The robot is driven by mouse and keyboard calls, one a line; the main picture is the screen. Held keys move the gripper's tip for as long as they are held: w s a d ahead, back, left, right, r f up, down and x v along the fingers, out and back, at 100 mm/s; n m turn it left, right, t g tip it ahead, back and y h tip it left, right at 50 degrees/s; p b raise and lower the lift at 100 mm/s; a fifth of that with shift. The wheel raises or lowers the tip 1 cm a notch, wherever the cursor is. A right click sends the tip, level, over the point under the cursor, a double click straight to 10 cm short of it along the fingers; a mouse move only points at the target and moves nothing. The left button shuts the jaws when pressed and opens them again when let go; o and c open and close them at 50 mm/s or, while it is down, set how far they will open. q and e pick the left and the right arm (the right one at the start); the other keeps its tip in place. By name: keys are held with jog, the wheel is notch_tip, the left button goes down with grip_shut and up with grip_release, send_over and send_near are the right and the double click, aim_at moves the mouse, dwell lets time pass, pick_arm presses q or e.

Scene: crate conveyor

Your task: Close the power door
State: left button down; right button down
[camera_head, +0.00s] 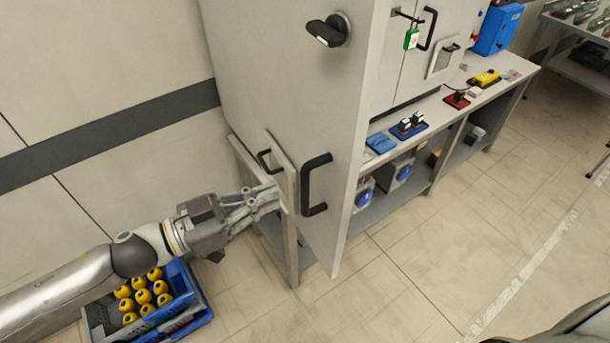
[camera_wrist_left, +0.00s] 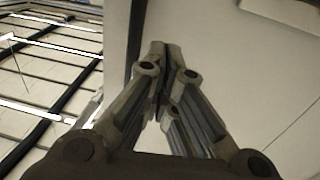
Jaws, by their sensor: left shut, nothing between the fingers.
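The power door (camera_head: 335,130) is a tall pale grey panel standing open, swung out from the cabinet front. It carries a black handle (camera_head: 315,185) low down and a dark knob (camera_head: 327,30) near the top. My left gripper (camera_head: 277,194) is shut and empty, at the left side of the door near a small plate (camera_head: 283,165) with another black handle (camera_head: 267,160). Whether its fingertips touch the panel I cannot tell. In the left wrist view the closed fingers (camera_wrist_left: 161,50) point at a pale surface (camera_wrist_left: 215,50). My right gripper is not in view.
A bench (camera_head: 482,98) holds a yellow box (camera_head: 485,78) and several small parts, with blue-faced units (camera_head: 400,170) on its lower shelf. A blue crate (camera_head: 190,315) of yellow items lies under my left arm. The tiled floor (camera_head: 440,240) right of the door is clear.

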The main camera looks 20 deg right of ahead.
aim_at(319, 177)
pick_arm(q)
jog(key=p+x, duration=0.2)
jog(key=x, duration=0.5)
jog(key=shift+d, duration=0.15)
jog(key=shift+w+d, duration=0.1)
jog(key=shift+d, duration=0.2)
jog(key=shift+d, duration=0.15)
